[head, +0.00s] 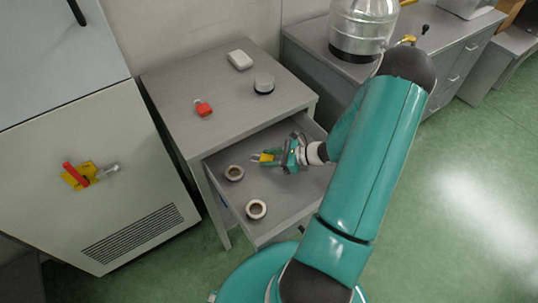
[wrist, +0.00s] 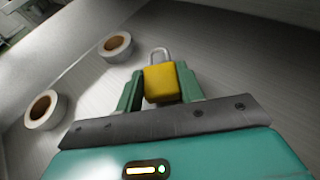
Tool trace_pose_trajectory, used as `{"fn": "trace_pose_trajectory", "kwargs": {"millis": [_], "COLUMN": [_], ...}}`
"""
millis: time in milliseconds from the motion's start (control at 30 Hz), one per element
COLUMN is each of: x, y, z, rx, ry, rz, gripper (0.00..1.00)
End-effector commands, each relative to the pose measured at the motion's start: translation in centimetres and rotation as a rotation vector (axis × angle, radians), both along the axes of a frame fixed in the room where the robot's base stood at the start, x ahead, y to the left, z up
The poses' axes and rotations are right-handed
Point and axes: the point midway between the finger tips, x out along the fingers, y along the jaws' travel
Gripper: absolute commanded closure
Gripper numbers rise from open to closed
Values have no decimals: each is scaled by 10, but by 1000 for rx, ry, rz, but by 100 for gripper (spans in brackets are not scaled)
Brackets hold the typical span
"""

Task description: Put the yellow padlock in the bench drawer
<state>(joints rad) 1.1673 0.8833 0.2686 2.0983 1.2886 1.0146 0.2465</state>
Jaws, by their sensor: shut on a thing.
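The yellow padlock (wrist: 161,84) is between the two green fingers of my gripper (wrist: 160,92) in the wrist view, its grey shackle pointing away from the gripper. In the head view the padlock (head: 265,157) shows as a small yellow patch at the tip of my gripper (head: 272,158). My gripper is shut on it. The bench drawer (head: 277,203) is pulled open, and the gripper with the padlock is over its inside. I cannot tell whether the padlock touches the drawer floor.
Two tape rolls, one farther back (head: 234,173) and one nearer (head: 256,209), lie in the drawer's left part. On the bench top (head: 213,85) are a red padlock (head: 203,108), a dark round tin (head: 264,84) and a white block (head: 240,60). A grey cabinet (head: 100,170) stands at left.

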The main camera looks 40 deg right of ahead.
Motion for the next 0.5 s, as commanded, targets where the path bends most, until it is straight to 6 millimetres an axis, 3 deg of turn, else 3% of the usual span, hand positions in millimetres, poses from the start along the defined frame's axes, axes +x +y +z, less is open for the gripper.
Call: {"fn": "trace_pose_trajectory", "kwargs": {"millis": [367,400,500], "x": [-1,-1,-1], "y": [0,0,-1], "z": [-5,-6,-6], "rx": [0,-1,-2], "ry": [-2,-1,-1], "rz": [-1,-1,0], "gripper": [87,60,41]}}
